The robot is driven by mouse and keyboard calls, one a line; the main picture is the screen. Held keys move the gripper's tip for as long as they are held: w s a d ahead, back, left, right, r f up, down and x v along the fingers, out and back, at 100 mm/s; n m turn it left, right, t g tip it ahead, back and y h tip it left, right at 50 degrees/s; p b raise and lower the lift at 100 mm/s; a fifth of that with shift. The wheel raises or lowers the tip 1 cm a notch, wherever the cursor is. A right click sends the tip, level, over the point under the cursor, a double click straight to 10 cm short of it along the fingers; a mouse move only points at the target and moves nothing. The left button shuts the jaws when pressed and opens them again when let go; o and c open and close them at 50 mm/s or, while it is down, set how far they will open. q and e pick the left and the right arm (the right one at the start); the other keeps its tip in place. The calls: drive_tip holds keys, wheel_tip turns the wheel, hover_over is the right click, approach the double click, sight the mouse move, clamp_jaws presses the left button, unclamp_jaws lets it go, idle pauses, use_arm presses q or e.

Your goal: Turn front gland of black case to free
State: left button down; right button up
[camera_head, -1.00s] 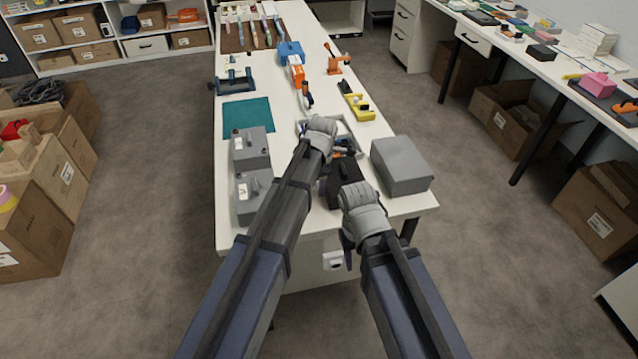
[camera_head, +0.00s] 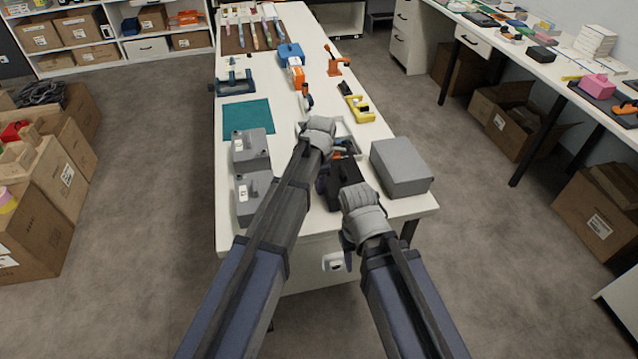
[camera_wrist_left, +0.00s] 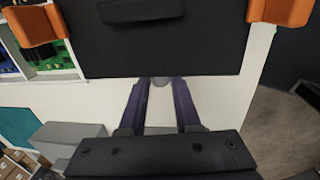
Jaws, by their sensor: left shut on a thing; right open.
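The black case (camera_head: 347,183) stands near the front edge of the white bench. In the left wrist view the case (camera_wrist_left: 150,48) fills the top, with an orange piece at each side. A small grey gland (camera_wrist_left: 160,82) shows at its near edge. My left gripper (camera_wrist_left: 160,95) has its two purple fingers shut around this gland, which is partly hidden between the tips. In the head view my left arm hides most of these fingers. My right gripper (camera_head: 346,248) is open and empty, low in front of the case and bench edge. The gland's turned position cannot be told.
A closed grey box (camera_head: 402,166) stands right of the case. Two grey boxes (camera_head: 250,150) with fittings stand at the left, near a teal mat (camera_head: 247,116). A white tray (camera_head: 345,130) with parts lies behind the case. A yellow tool (camera_head: 357,108) lies farther back.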

use_arm(q)
drive_tip(key=shift+w+g, duration=0.3)
drive_tip(key=shift+g, duration=0.3)
drive_tip(key=shift+w+a+f+g+h, duration=0.15)
drive_tip(key=shift+g+h, duration=0.25)
drive_tip(key=shift+g, duration=0.4)
drive_tip(key=shift+w+g+h+b, duration=0.15)
drive_tip(key=shift+g+h+b, duration=0.25)
drive_tip(key=shift+g+b, duration=0.55)
drive_tip(key=shift+g, duration=0.75)
drive_tip(key=c, duration=0.6)
unclamp_jaws()
